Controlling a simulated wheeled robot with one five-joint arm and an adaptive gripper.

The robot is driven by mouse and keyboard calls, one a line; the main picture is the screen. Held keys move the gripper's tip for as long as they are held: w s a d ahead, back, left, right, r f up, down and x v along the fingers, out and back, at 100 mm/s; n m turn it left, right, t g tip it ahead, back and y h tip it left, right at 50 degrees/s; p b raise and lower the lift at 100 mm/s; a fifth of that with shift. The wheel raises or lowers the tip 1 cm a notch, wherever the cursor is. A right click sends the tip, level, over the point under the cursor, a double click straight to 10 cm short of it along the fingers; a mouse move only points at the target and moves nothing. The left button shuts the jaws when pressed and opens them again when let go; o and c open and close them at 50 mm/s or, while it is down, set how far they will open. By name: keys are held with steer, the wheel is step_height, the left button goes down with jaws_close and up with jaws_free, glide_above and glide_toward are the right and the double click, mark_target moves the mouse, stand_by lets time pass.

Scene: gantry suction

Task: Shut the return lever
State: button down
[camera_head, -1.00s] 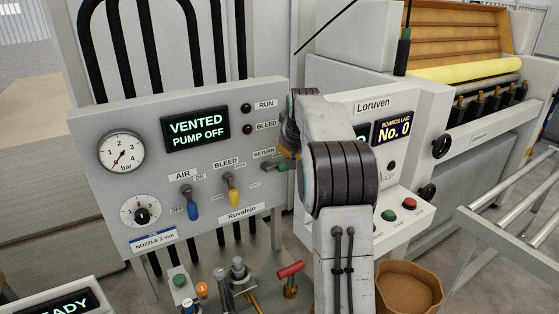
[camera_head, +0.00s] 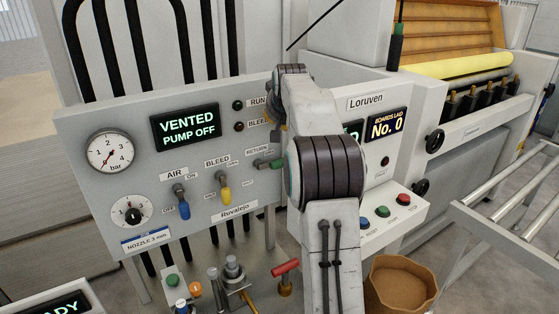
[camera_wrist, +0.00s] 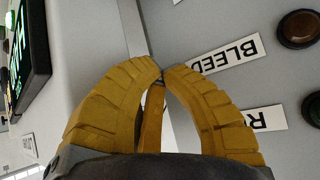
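The return lever (camera_head: 268,164) has a green handle. In the head view it lies roughly sideways on the grey Ruvalejo panel (camera_head: 82,195), under the RETURN label and left of my arm. My gripper is mostly hidden behind my arm in the head view, up near the RUN and BLEED lamps. The tips are in front of the panel near the BLEED lamp label (camera_wrist: 228,56). The return lever is not seen in the wrist view.
The blue air lever (camera_head: 183,210) and yellow bleed lever (camera_head: 226,194) stick out left of the return lever. A red-handled valve (camera_head: 286,268) and other fittings stand below. The Loruven box with buttons (camera_head: 403,199) is right of my arm, above a brown bin (camera_head: 403,285).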

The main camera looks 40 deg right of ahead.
steer(key=shift+f, duration=0.1)
glide_above(271, 164)
steer(key=d, duration=0.3)
step_height(271, 164, down, 7)
steer(key=shift+w+r, duration=0.15)
steer(key=shift+r, duration=0.05)
steer(key=shift+w+f+b, duration=0.1)
steer(key=shift+f+b, duration=0.9)
steer(key=shift+b, duration=0.2)
steer(key=shift+f, duration=0.25)
stand_by(0.4)
steer(key=shift+f+b, duration=0.2)
steer(key=shift+b, duration=0.2)
